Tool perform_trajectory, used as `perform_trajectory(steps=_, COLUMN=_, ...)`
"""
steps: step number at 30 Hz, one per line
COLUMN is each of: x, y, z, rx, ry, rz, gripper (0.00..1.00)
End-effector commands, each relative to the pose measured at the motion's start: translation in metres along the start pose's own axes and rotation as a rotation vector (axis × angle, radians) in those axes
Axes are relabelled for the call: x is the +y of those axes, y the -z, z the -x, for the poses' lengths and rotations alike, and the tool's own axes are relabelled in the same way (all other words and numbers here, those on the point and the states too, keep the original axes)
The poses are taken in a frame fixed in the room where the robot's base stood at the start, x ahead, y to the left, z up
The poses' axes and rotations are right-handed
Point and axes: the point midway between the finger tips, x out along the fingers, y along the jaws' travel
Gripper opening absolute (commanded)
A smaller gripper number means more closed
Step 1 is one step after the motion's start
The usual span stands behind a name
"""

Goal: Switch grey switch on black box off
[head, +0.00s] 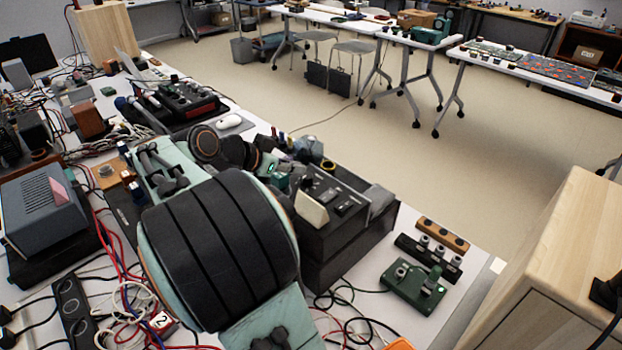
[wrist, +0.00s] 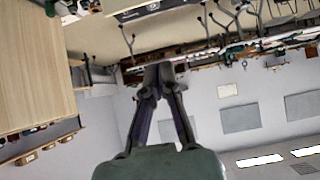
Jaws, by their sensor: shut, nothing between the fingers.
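My gripper (wrist: 165,72) shows in the wrist view with its two dark fingers together and nothing between them. It points out toward the far room, and that view is upside down. A large black box (head: 338,248) stands right of my arm in the head view, with several small controls and a pale plate (head: 311,210) on top. A low black strip box (head: 438,263) with grey knobs or switches (head: 424,241) lies farther right. I cannot tell which control is the grey switch, or its position. My gripper's fingers cannot be made out in the head view.
A green box (head: 417,289) with grey knobs and a wooden strip (head: 443,235) lie beside the strip box. A wooden cabinet (head: 560,270) stands at the right. Cables (head: 130,305) clutter the left foreground. A black mixer-like device (head: 180,102) lies behind my arm. Open floor lies beyond.

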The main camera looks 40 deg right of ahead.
Motion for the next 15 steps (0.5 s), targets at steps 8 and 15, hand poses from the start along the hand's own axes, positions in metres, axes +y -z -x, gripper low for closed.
perform_trajectory(steps=8, x=0.001, y=0.000, z=-0.012, rx=0.000, ry=-0.003, rz=0.003, gripper=0.00)
perform_trajectory(steps=15, x=0.002, y=0.000, z=-0.059, rx=-0.002, ry=-0.006, rz=0.001, gripper=0.00)
